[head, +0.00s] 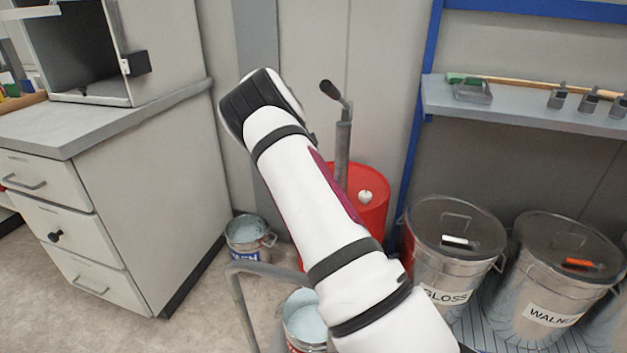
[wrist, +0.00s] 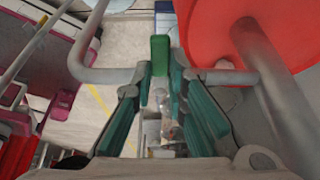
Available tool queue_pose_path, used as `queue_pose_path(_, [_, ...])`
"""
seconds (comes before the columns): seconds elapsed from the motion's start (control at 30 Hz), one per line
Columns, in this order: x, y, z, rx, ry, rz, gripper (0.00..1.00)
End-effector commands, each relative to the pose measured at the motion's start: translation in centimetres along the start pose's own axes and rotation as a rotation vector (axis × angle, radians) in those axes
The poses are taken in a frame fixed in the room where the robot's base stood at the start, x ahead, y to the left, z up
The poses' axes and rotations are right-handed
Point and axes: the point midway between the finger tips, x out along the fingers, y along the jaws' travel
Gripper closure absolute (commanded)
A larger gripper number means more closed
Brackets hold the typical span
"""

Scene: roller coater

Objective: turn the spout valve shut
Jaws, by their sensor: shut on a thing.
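In the wrist view a grey spout pipe (wrist: 110,76) runs across the picture and bends at its left end. A green valve handle (wrist: 160,50) sits at the pipe and appears crosswise to it. My gripper (wrist: 160,82), with teal fingers, is shut on the green handle, one finger on each side. The fingers partly hide the pipe and valve body. In the head view my arm hides the gripper and the valve. A bent grey pipe (head: 236,280), apparently the spout, shows left of my forearm.
The pipe meets an upright grey pump tube (head: 342,150) by a red drum (head: 372,195). A bucket (head: 247,235) and another bucket (head: 302,322) stand on the floor. Lidded bins (head: 452,240) stand at right. A drawer cabinet (head: 165,190) stands at left.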

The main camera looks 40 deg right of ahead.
Motion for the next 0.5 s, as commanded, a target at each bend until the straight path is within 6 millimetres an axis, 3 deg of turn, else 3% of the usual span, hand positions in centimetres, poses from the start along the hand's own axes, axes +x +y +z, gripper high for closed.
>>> queue_pose_path(0.47, [0.04,-0.08,0.01,0.012,-0.001,0.005,1.00])
queue_pose_path(0.5, [0.05,-0.09,0.00,0.012,-0.001,0.004,0.80])
